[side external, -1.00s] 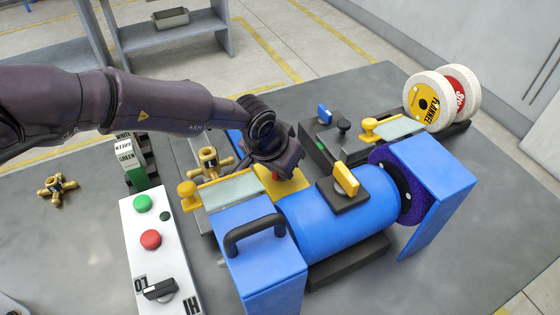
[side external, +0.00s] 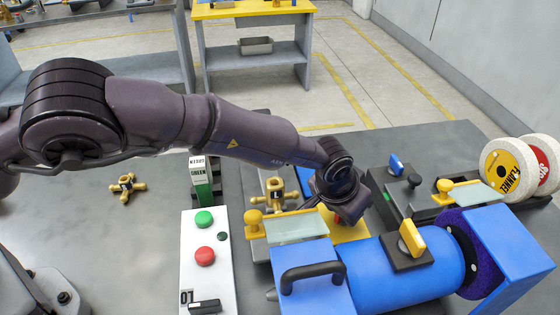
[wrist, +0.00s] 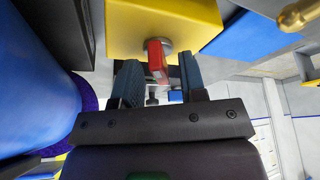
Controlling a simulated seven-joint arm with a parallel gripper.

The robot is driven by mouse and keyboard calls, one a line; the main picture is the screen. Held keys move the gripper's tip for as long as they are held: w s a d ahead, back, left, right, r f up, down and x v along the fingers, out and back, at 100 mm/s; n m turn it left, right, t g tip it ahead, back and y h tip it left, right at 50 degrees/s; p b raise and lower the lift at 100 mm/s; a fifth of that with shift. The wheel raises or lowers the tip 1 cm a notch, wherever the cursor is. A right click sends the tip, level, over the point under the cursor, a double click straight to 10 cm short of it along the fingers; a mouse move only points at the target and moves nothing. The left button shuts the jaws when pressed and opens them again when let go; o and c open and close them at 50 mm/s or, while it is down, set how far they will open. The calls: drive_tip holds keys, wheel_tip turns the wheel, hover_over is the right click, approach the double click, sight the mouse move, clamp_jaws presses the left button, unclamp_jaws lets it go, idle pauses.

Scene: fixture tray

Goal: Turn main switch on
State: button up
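A red switch handle (wrist: 157,60) sticks out from a yellow box (wrist: 160,22) in the wrist view. The red and yellow pair looks like the main switch, though no label shows. My gripper (wrist: 158,70) is open, with one finger on each side of the red handle. A gap shows beside the handle, so the fingers are not closed on it. In the side external view, my gripper (side external: 338,208) hangs over the yellow box (side external: 350,232) behind the blue grinder (side external: 385,275). My wrist hides most of the handle there.
A yellow knob (side external: 411,240) sits on the grinder, a blue knob (side external: 395,162) on the black unit behind. Brass fittings and a white panel (side external: 206,255) with green and red buttons stand left. Glass shields and the grinder crowd my gripper.

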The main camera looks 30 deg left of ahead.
drive_tip(key=m+h, duration=0.1)
drive_tip(key=m, duration=0.2)
drive_tip(key=m+g+h, duration=0.1)
drive_tip(key=m, duration=0.2)
drive_tip(key=shift+w+a, duration=0.1)
drive_tip(key=shift+a, duration=0.05)
drive_tip(key=v, duration=1.3)
drive_tip(key=s+a+r+n+g+y, duration=0.1)
drive_tip(key=s+a+r+n, duration=0.1)
drive_tip(key=s+a+r, duration=0.2)
drive_tip(key=s+a+r+n+y, duration=0.1)
drive_tip(key=s+a+r, duration=0.3)
drive_tip(key=s+a, duration=0.4)
drive_tip(key=a+n, duration=0.1)
drive_tip(key=a, duration=0.2)
drive_tip(key=shift+s+a+g, duration=0.3)
drive_tip(key=shift+a+g, duration=0.05)
drive_tip(key=shift+g, duration=0.05)
drive_tip(key=shift+r, duration=0.15)
